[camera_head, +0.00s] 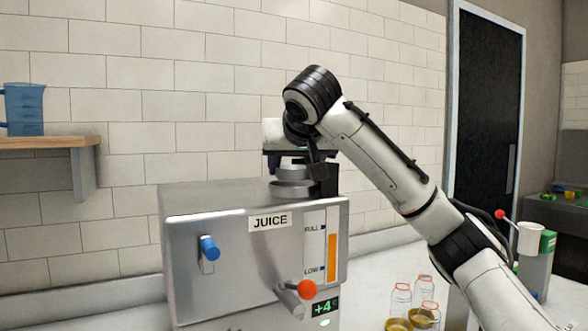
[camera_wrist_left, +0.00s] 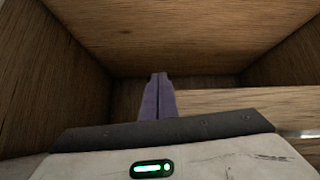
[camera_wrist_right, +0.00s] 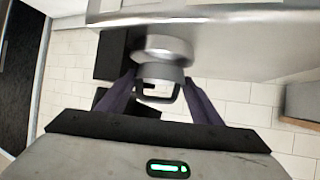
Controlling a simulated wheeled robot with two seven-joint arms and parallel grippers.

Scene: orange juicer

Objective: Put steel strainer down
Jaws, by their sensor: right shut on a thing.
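The steel strainer (camera_head: 291,173) is a small metal cup just above the round steel collar (camera_head: 292,189) on top of the juice machine (camera_head: 190,260). My right gripper (camera_head: 298,160) is over the machine, shut on the strainer's handle. In the right wrist view the strainer (camera_wrist_right: 160,71) and its dark handle lie between the fingers (camera_wrist_right: 160,90), close to the collar (camera_wrist_right: 162,47). I cannot tell whether strainer and collar touch. My left gripper (camera_wrist_left: 158,95) is out of the head view; its purple fingers are together and hold nothing visible.
A dark block (camera_head: 326,178) stands beside the collar on the machine's top. Several glass jars (camera_head: 425,300) stand on the counter at right. A blue jug (camera_head: 24,108) sits on a wall shelf (camera_head: 45,143) at left. Wooden panels (camera_wrist_left: 170,35) surround my left gripper.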

